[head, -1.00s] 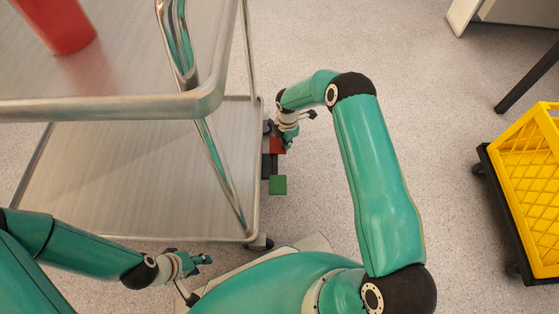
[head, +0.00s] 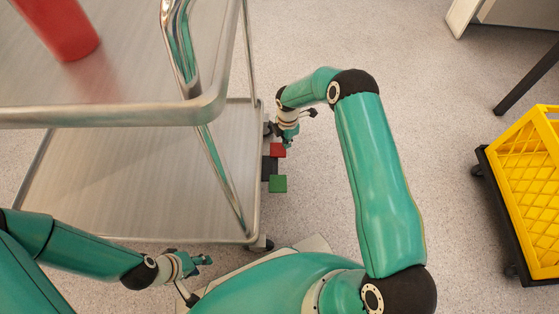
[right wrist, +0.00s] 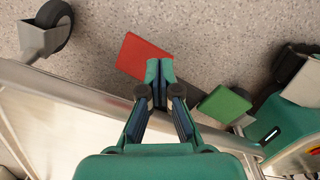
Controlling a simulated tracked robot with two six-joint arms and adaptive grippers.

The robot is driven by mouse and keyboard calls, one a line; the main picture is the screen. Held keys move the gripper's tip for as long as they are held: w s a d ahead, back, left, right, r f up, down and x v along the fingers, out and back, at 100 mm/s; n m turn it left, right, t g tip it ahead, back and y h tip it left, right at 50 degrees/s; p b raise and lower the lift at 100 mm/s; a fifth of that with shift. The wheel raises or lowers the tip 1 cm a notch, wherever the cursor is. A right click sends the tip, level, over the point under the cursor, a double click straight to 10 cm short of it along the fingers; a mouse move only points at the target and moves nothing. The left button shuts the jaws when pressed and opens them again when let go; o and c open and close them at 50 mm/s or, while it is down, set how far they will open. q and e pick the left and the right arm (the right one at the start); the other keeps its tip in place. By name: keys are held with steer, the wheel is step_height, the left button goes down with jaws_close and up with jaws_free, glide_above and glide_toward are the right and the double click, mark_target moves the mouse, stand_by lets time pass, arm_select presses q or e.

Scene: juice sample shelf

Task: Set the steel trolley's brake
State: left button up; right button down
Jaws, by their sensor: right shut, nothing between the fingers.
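The steel trolley (head: 150,195) stands at the left, with a lower shelf and a chrome upright. At its right side, low down, a red pedal (head: 278,150) and a green pedal (head: 278,184) stick out from a dark block (head: 269,168). My right gripper (head: 288,143) is shut and empty beside the red pedal. In the right wrist view its fingertips (right wrist: 160,72) overlap the edge of the red pedal (right wrist: 143,57); I cannot tell whether they touch. The green pedal (right wrist: 224,105) is to their right. My left gripper (head: 205,260) is near the trolley's front edge; its opening is unclear.
A red container (head: 60,28) stands on the trolley's top shelf (head: 120,85). A yellow crate (head: 525,165) on a dark wheeled base stands at the right. A trolley caster (right wrist: 55,22) shows in the right wrist view. The floor between trolley and crate is free apart from my right arm.

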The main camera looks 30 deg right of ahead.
step_height(320, 180, up, 4)
steer(key=shift+p, duration=1)
steer(key=s+a+m+y, duration=0.1)
steer(key=s+a+m, duration=0.45)
steer(key=s, duration=0.35)
steer(key=s+a+r+m+y, duration=0.1)
steer(key=s+a+m+y, duration=0.1)
steer(key=s+a+m, duration=0.6)
steer(key=s+a+m+y, duration=0.1)
steer(key=s+a+m, duration=0.3)
steer(key=s, duration=0.7)
step_height(320, 180, up, 36)
steer(key=w+d+m+p, duration=0.1)
steer(key=d+m+p, duration=0.1)
steer(key=p, duration=3.4)
steer(key=shift+w+r+m+t, duration=0.2)
steer(key=shift+m+t, duration=0.1)
steer(key=shift+m, duration=0.35)
